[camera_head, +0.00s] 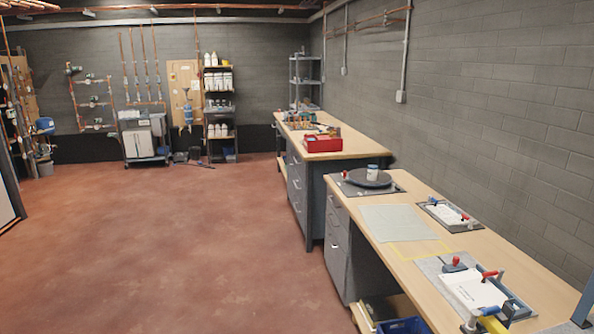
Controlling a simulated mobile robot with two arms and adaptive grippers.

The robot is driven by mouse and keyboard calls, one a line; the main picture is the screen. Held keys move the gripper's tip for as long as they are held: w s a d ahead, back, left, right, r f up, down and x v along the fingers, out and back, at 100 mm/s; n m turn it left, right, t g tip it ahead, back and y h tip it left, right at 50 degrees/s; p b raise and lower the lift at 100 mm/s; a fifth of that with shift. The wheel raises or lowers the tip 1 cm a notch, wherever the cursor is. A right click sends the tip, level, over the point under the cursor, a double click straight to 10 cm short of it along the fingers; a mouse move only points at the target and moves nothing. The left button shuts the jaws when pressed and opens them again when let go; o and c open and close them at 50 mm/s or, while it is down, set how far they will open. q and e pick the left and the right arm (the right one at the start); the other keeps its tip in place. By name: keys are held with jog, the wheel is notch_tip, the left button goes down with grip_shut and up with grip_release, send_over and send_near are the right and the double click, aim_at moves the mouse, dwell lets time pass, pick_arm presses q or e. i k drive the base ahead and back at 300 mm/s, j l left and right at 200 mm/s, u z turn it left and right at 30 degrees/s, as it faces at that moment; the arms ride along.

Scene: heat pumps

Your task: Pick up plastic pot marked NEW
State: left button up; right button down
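No other pot shows on this bench. Neither of my grippers is in view.
The near wooden bench (455,188) runs along the right wall. It carries a grey mat (398,222), a tray with white sheets (447,215) and a clamp fixture (473,289). A red box (322,142) sits on the farther bench. The red floor (180,245) left of the benches is clear.

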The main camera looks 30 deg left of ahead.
aim_at(371, 174)
jog(key=u, duration=0.45)
jog(key=i+j, duration=0.3)
jog(key=i, duration=0.2)
jog(key=i+j, duration=0.25)
jog(key=i, duration=0.25)
jog(key=i+j, duration=0.3)
jog(key=i, duration=0.2)
jog(key=i+j, duration=0.25)
jog(key=i, duration=0.25)
jog(key=i+j, duration=0.3)
jog(key=i, duration=0.2)
jog(key=i+j+u, duration=0.1)
jog(key=i+j, duration=0.2)
jog(key=i, duration=0.2)
jog(key=i+j, duration=0.2)
jog(key=i, duration=0.3)
